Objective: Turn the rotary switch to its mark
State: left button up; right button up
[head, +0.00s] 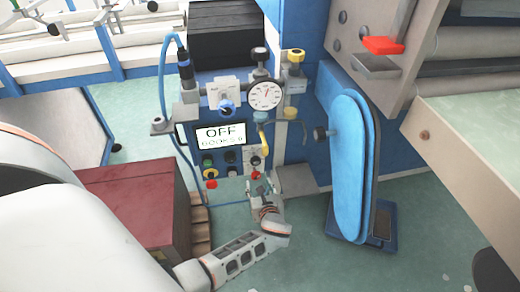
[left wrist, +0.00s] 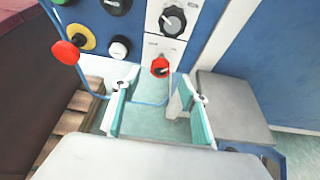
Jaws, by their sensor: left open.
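The control panel carries a dark round knob with a light pointer (left wrist: 173,21) on a white plate with marks around it. It shows small in the head view (head: 255,160). Below it is a red knob (left wrist: 160,67) on a second white plate, also seen in the head view (head: 255,174). I cannot tell for sure which is the rotary switch, and the marks are too small to read. My left gripper (head: 262,187) is just below and in front of these knobs. In the left wrist view its fingers (left wrist: 158,98) are apart and empty, with the red knob beyond them.
Other buttons sit left of the knobs, including a red mushroom button (left wrist: 66,52). A grey ledge (left wrist: 232,105) juts out at the right. A dark red box (head: 125,205) stands at the left, and a blue oval guard (head: 347,165) at the right.

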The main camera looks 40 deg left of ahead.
aim_at(256, 178)
pick_arm(q)
jog(key=b+x, duration=0.2)
jog(key=x, duration=0.5)
jog(key=shift+w+a, duration=0.2)
jog(key=shift+w, duration=0.1)
pick_arm(e)
jog(key=shift+w+a+r+m+t+y, duration=0.15)
jog(key=shift+w+a+r+m, duration=0.15)
jog(key=shift+a, duration=0.3)
jog(key=shift+w+a+r+m+t+y, duration=0.1)
jog(key=shift+w+a+r+t+y, duration=0.1)
jog(key=shift+a+r, duration=0.3)
pick_arm(q)
jog(key=shift+c, duration=0.4)
pick_arm(e)
jog(key=shift+f, duration=0.1)
pick_arm(q)
jog(key=c, duration=1)
